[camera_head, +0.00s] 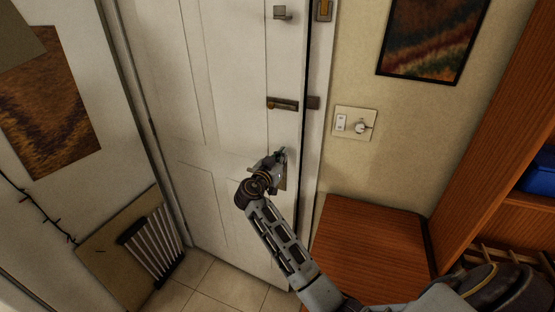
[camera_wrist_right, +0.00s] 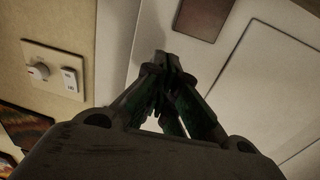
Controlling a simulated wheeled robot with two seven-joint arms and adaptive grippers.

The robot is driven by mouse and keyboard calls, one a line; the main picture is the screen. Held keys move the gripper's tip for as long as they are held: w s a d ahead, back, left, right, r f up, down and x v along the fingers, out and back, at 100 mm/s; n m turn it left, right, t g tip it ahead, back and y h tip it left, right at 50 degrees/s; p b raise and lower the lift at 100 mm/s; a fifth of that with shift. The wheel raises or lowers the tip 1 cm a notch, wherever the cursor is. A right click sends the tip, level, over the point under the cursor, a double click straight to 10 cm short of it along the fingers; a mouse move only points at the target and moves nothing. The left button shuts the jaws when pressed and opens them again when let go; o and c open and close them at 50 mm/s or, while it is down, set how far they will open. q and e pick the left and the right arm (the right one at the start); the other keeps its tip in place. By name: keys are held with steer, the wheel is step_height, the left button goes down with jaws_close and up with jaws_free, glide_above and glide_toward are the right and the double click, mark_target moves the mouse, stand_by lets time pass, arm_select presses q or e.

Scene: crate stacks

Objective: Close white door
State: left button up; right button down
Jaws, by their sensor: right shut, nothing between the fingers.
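The white door (camera_head: 230,125) stands in the middle of the head view, with a narrow dark gap along its right edge beside the frame. It carries a dark lever handle (camera_head: 283,104) and a small lock (camera_head: 283,13) above. My right gripper (camera_head: 281,154) is at the door's right edge, below the handle. Its fingers are shut and empty in the right wrist view (camera_wrist_right: 172,70), close to the white door surface (camera_wrist_right: 270,85); I cannot tell whether they touch it. My left gripper is not in view.
A wall switch plate (camera_head: 355,123) is right of the door frame, below a picture (camera_head: 432,38). A reddish wooden cabinet (camera_head: 368,245) stands below, beside a wooden shelf (camera_head: 492,130) at the right. A slatted panel (camera_head: 153,245) leans at the lower left. Tiled floor (camera_head: 225,285) shows by the door.

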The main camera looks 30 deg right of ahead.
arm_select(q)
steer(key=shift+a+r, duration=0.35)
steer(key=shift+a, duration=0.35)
arm_select(e)
steer(key=shift+x, duration=0.95)
